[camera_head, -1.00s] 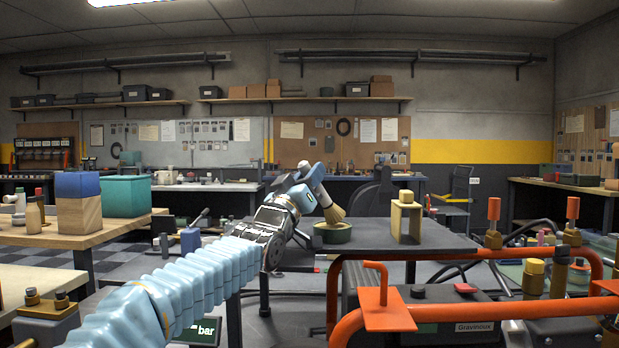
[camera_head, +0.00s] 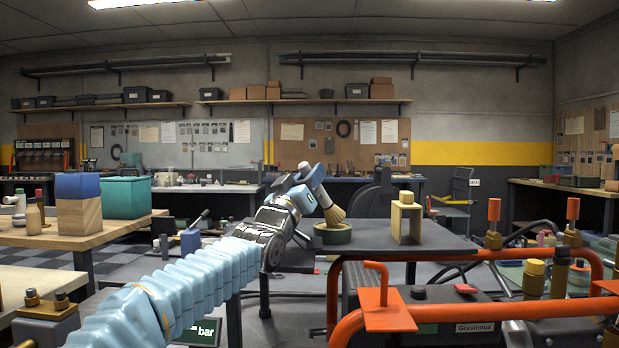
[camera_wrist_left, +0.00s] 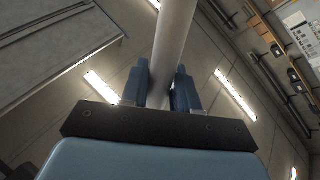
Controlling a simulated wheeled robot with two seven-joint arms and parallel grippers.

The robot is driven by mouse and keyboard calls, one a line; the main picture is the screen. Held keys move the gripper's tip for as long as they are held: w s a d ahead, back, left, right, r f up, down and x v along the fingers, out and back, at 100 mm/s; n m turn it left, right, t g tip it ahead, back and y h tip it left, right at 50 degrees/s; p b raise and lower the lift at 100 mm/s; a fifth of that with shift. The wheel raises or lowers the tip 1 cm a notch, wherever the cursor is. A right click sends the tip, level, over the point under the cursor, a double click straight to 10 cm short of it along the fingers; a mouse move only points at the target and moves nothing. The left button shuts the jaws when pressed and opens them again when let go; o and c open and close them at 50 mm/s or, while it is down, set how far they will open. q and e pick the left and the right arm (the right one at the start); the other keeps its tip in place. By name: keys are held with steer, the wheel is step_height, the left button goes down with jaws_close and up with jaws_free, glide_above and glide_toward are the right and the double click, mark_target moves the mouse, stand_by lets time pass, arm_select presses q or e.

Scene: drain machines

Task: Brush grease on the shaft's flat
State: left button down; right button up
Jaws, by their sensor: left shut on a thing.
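My left gripper (camera_head: 313,180) is shut on a brush, and its pale round handle (camera_wrist_left: 172,45) runs up between the two blue fingers in the left wrist view. In the head view the brush's tan bristles (camera_head: 335,213) point down and to the right. My right gripper is not in view.
An orange rail (camera_head: 450,308) with several knobbed fittings is in front at the right. A wooden bench (camera_head: 55,238) with a blue-topped block and teal box is at the left.

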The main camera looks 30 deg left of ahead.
arm_select(q)
steer(key=shift+r+p, duration=2.55)
steer(key=shift+r, duration=0.9)
